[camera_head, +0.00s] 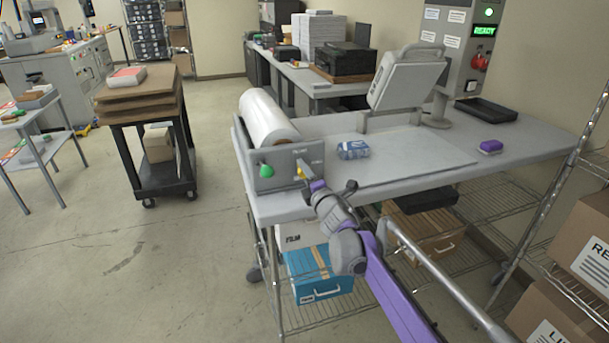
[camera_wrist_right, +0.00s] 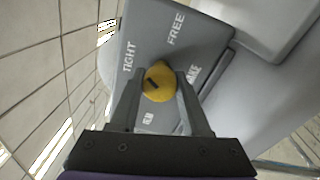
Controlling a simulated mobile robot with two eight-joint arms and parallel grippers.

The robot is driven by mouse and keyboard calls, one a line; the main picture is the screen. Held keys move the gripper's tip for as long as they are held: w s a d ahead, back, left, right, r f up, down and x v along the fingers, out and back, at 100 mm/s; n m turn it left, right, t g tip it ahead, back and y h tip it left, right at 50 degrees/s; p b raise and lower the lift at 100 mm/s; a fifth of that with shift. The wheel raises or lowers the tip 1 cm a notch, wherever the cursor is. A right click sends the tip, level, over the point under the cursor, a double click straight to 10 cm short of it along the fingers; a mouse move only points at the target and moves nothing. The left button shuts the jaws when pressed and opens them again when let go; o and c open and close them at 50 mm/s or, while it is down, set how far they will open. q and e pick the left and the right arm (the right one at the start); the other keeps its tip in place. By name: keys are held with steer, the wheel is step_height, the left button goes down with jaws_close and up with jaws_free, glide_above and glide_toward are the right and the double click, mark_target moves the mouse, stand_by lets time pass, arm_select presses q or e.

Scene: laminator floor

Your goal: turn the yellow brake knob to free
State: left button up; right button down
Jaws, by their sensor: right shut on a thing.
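The yellow brake knob (camera_head: 299,172) is on the front of the grey film-roll unit at the table's left end. It fills the gap between my right gripper's fingers in the right wrist view (camera_wrist_right: 160,84). My right gripper (camera_head: 305,170) is shut on the knob, one finger on each side. The panel (camera_wrist_right: 190,35) reads TIGHT at upper left of the knob and FREE at upper right, with a partly hidden BRAKE label. A short dark slanted mark shows on the knob's face; I cannot tell exactly which label it points to. My left gripper is out of view.
A green knob (camera_head: 265,170) sits left of the yellow one, below the white film roll (camera_head: 267,118). A blue-and-white pack (camera_head: 353,150) and a purple block (camera_head: 490,147) lie on the table (camera_head: 420,160). A black cart (camera_head: 150,175) stands left, with open floor between.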

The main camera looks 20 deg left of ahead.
steer(key=m+b, duration=0.1)
steer(key=m, duration=0.4)
steer(key=shift+m, duration=0.4)
steer(key=m, duration=0.3)
steer(key=m+b, duration=0.1)
steer(key=m, duration=0.2)
steer(key=shift+r+t+h, duration=0.1)
steer(key=shift+t+h, duration=0.2)
steer(key=shift+t, duration=0.1)
steer(key=shift+m, duration=0.3)
steer(key=shift+c, duration=1.9)
jaws_free()
steer(key=b+v, duration=0.2)
steer(key=v, duration=0.9)
